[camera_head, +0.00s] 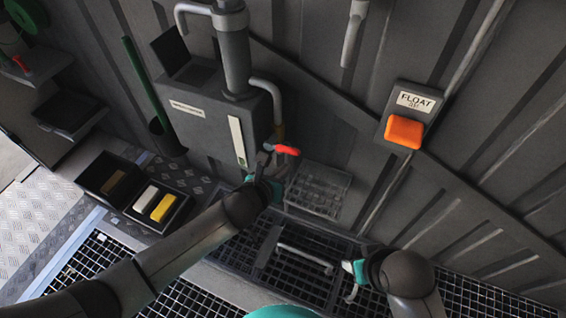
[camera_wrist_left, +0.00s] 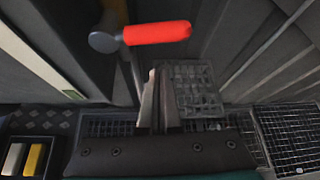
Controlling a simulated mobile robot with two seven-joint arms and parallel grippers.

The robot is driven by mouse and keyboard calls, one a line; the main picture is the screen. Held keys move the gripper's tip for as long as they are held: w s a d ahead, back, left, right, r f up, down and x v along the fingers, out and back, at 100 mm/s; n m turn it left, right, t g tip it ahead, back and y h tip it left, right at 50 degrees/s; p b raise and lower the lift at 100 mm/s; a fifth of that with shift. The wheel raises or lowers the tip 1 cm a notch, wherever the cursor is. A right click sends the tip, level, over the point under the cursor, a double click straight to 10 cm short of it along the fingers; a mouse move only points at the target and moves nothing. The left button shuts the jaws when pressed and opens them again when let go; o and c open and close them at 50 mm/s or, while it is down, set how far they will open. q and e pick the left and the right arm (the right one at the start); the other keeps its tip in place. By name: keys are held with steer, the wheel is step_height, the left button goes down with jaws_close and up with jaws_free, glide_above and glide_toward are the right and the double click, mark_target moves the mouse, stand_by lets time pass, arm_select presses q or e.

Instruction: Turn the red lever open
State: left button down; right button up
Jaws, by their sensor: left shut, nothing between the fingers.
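The red lever (camera_head: 284,150) sticks out to the right from a small pivot at the lower right of the grey wall unit. In the left wrist view, the red lever (camera_wrist_left: 158,33) lies horizontally, its round grey hub at its left end. My left gripper (camera_head: 267,162) is close to the lever in the head view. In the left wrist view its fingers (camera_wrist_left: 158,72) are together, empty, and appear just below the lever; whether they touch it I cannot tell. My right gripper (camera_head: 349,285) is low, over the floor grating; its finger opening is unclear.
The grey wall unit (camera_head: 204,108) has pipes above it. An orange button (camera_head: 404,132) under a FLOAT sign is to the right. Black bins (camera_head: 118,206) stand at lower left; a grey handle (camera_head: 306,256) crosses the floor grating.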

arm_select(q)
steer(key=shift+w+a+r, duration=0.1)
steer(key=shift+w+r, duration=0.05)
steer(key=shift+r, duration=0.65)
steer(key=shift+w+r, duration=0.15)
steer(key=shift+r, duration=0.6)
arm_select(e)
steer(key=shift+r, duration=0.15)
arm_select(q)
steer(key=shift+r+p, duration=0.2)
steer(key=shift+p, duration=0.2)
arm_select(e)
steer(key=shift+s+f, duration=0.15)
steer(key=shift+f, duration=0.75)
arm_select(q)
steer(key=shift+n+h, duration=0.3)
arm_select(e)
steer(key=shift+s+f, duration=0.1)
steer(key=shift+f, duration=0.1)
